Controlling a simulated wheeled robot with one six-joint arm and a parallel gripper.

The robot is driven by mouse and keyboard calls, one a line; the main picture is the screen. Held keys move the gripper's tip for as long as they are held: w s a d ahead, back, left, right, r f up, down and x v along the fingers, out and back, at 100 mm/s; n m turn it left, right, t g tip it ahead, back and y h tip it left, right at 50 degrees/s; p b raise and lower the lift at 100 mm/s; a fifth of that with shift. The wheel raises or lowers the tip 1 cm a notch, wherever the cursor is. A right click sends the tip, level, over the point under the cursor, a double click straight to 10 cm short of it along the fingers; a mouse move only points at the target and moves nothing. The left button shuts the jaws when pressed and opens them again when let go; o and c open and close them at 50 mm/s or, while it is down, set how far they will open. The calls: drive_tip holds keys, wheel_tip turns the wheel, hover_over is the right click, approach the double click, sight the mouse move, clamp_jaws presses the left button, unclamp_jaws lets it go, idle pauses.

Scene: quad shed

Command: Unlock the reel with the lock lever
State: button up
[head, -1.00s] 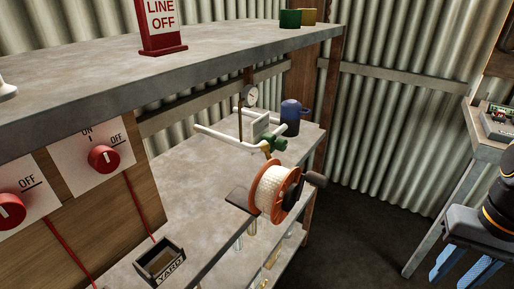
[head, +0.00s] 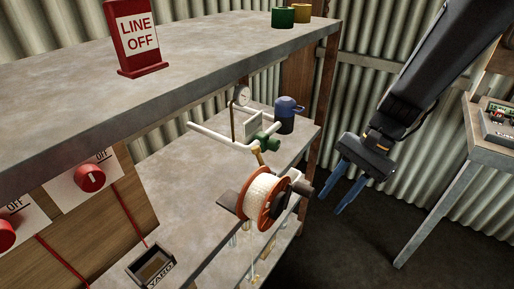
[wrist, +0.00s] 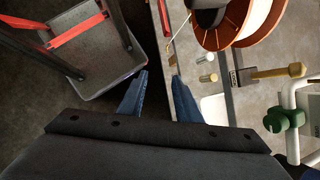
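The reel (head: 262,199) has orange flanges, white line wound on it and a dark crank on its right side. It is mounted at the front edge of the lower shelf. It also shows at the top of the wrist view (wrist: 262,22). A brass lever (wrist: 278,72) with a small dark label at its base lies near the reel; it shows small behind the reel in the head view (head: 260,158).
A green knob (wrist: 286,118) on white pipes is beside the lever. A blue jug (head: 287,115) stands behind. The upper shelf (head: 200,70) overhangs at left. A grey bin (wrist: 108,72) is on the floor. A side table (head: 480,150) stands at right.

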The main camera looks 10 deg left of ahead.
drive_tip(key=w+a+r+m+g+y+p, duration=0.1)
drive_tip(key=w+a+r+m+y+p, duration=0.1)
drive_tip(key=w+a+m+y+p, duration=0.5)
drive_tip(key=m+t+y, duration=0.1)
drive_tip(key=m+y, duration=0.1)
drive_tip(key=m, duration=0.1)
approach(259, 161)
drive_tip(key=a, duration=0.3)
drive_tip(key=p+x, duration=0.2)
drive_tip(key=x, duration=0.5)
drive_tip(key=shift+w, duration=0.2)
clamp_jaws()
